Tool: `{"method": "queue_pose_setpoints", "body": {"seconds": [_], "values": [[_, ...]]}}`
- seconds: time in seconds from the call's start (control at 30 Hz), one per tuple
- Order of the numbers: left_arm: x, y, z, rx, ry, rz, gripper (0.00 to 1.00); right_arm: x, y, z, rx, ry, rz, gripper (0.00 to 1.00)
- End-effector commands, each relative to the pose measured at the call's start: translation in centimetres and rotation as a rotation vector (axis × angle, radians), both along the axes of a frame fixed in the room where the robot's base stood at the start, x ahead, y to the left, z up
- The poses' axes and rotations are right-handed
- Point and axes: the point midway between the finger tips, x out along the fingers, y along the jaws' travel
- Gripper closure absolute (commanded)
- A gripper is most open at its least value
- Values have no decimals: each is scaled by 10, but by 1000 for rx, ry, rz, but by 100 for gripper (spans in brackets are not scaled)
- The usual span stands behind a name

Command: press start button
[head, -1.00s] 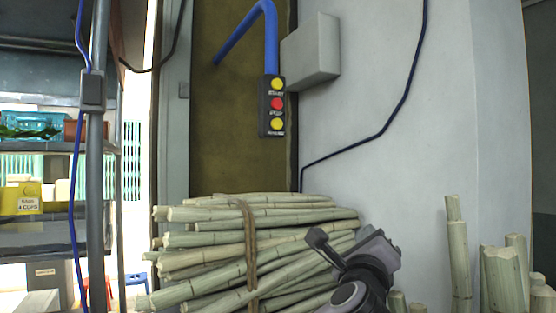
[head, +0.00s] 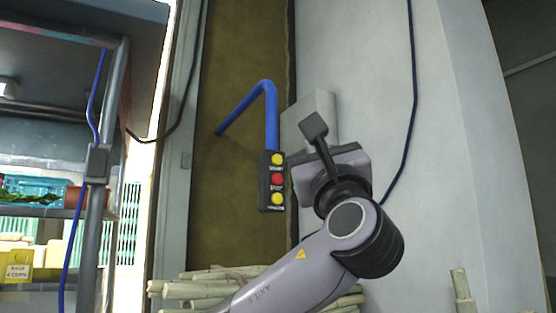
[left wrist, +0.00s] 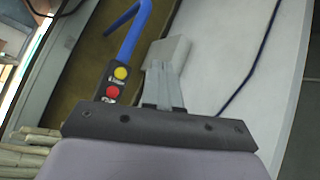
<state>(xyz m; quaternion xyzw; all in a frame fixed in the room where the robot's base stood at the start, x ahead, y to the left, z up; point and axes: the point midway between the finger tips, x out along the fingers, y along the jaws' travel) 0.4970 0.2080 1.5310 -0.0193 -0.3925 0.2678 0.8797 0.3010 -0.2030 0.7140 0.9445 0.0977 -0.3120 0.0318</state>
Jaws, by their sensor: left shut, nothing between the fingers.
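A dark button box (head: 264,183) hangs on the end of a bent blue pipe (head: 268,110). It has a yellow button on top (head: 277,159), a red one in the middle (head: 277,179) and a yellow one below (head: 277,199); their labels are too small to read. There the lower yellow button is hidden. My right gripper is not in view.
A grey wall box (head: 308,112) is behind my gripper on the pale wall. Bundled cane (head: 205,285) lies below, partly behind my arm. A shelf post (head: 96,170) with a blue cable stands at left. A dark cable runs down the wall at right.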

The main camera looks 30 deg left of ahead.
Motion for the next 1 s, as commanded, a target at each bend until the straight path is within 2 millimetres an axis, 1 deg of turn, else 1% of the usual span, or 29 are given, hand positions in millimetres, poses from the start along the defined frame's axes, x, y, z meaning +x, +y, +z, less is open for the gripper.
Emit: {"method": "queue_pose_setpoints", "body": {"seconds": [0.33,0.47,0.83,1.0], "values": [[0,1,0,0,-1,2,100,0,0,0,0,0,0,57],[4,7,1,1,0,3,100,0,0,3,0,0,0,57],[29,50,2,0,1,5,100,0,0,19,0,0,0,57],[39,66,0,-1,1,2,100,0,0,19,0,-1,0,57]]}}
